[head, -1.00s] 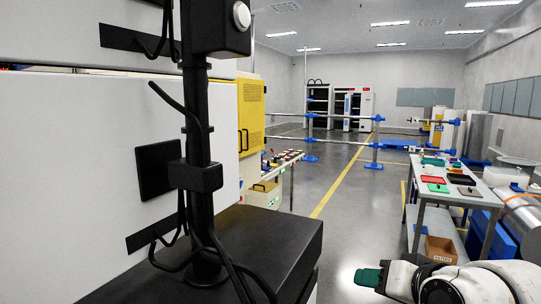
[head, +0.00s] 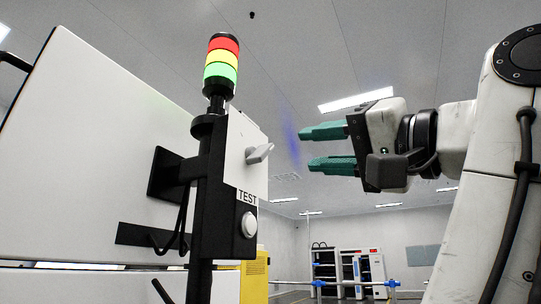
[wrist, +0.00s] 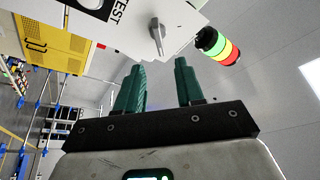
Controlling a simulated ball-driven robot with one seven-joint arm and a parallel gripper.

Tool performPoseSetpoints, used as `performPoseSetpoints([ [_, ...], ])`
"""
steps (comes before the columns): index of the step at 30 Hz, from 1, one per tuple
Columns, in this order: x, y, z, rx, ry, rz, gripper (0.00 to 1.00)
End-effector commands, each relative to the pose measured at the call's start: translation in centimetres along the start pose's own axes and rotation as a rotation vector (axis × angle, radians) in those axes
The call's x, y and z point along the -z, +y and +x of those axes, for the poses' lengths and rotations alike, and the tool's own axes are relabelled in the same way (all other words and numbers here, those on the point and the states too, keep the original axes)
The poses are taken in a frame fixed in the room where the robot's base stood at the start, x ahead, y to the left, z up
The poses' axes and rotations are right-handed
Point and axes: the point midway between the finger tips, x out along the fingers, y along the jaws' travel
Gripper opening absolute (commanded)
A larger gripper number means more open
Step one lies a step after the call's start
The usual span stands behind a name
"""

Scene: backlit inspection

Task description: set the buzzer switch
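The buzzer switch is most likely the grey rotary knob (head: 260,153) on the white face of the control box (head: 243,140), above the TEST label (head: 247,198). The knob also shows at the top of the wrist view (wrist: 157,38), beyond the fingertips. My gripper (head: 305,149) has green fingers, open with a clear gap and nothing between them. In the head view it is to the right of the knob, apart from it. A red, yellow and green stack light (head: 221,62) stands above the box; all its segments look bright.
A round white button (head: 249,225) sits below the label. The black post (head: 202,215) and cables run down in front of a large white cabinet (head: 90,140). A yellow cabinet (head: 254,278) stands behind. The space between my fingers and the knob looks free.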

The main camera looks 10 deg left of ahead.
Motion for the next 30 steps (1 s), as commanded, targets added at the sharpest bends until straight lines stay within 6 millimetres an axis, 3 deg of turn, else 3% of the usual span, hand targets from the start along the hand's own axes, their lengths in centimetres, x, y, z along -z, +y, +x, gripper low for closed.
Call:
performPoseSetpoints([
  [15,0.1,0.0,8.5,-0.004,-0.004,0.0,0.37],
  [21,-0.1,0.1,10.0,-0.003,-0.003,0.0,0.37],
  [30,-0.1,0.2,10.2,-0.004,-0.001,-0.001,0.37],
])
